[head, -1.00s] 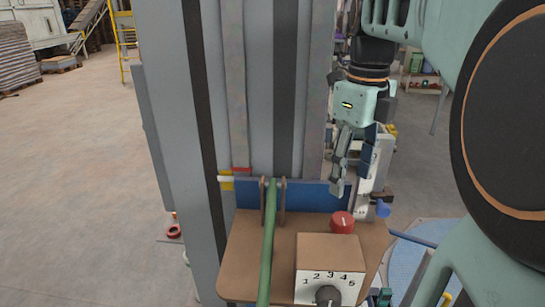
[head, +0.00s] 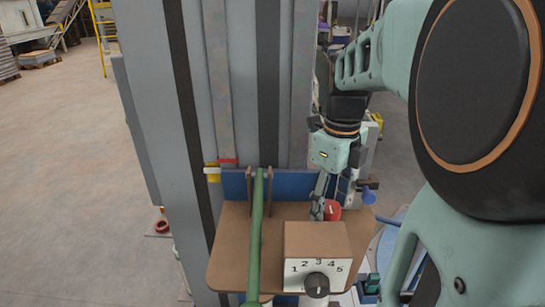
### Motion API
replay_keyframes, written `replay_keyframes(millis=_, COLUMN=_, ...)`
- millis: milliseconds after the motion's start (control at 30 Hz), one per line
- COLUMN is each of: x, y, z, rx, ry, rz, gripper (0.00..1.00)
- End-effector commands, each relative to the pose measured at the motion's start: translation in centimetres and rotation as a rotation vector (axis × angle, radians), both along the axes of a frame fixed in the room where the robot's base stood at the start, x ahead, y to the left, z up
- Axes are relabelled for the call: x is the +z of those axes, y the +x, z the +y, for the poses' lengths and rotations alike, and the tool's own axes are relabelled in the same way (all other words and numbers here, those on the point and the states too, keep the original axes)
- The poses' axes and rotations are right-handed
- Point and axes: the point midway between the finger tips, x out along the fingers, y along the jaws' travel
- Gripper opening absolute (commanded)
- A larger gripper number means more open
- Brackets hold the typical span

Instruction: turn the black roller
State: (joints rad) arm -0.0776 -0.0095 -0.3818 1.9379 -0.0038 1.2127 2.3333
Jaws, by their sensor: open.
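A black round knob (head: 317,285) sits on the front face of a brown box (head: 317,241), below a white dial plate (head: 296,267) numbered 1 to 5. It is the only black turning part I can make out as the roller. My gripper (head: 317,214) points down behind the box, with its fingertips just left of a red round knob (head: 333,208). The jaws are open and hold nothing that I can see. Whether the fingers touch the red knob cannot be told. My gripper is apart from the black knob.
A green bar (head: 256,235) runs along the left of the brown shelf (head: 226,250), between two brown uprights. A tall grey column (head: 190,110) with a black stripe stands behind. A blue conical part (head: 368,195) sticks out at right. Open floor lies to the left.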

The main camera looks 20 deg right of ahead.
Motion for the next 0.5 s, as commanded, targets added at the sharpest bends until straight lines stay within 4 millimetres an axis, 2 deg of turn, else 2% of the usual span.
replay_keyframes(millis=133, x=0.02, y=0.00, z=-0.01, rx=0.000, ry=0.000, rz=0.000, gripper=0.54)
replay_keyframes(millis=500, x=0.05, y=0.01, z=0.00, rx=0.000, ry=0.000, rz=0.000, gripper=0.14)
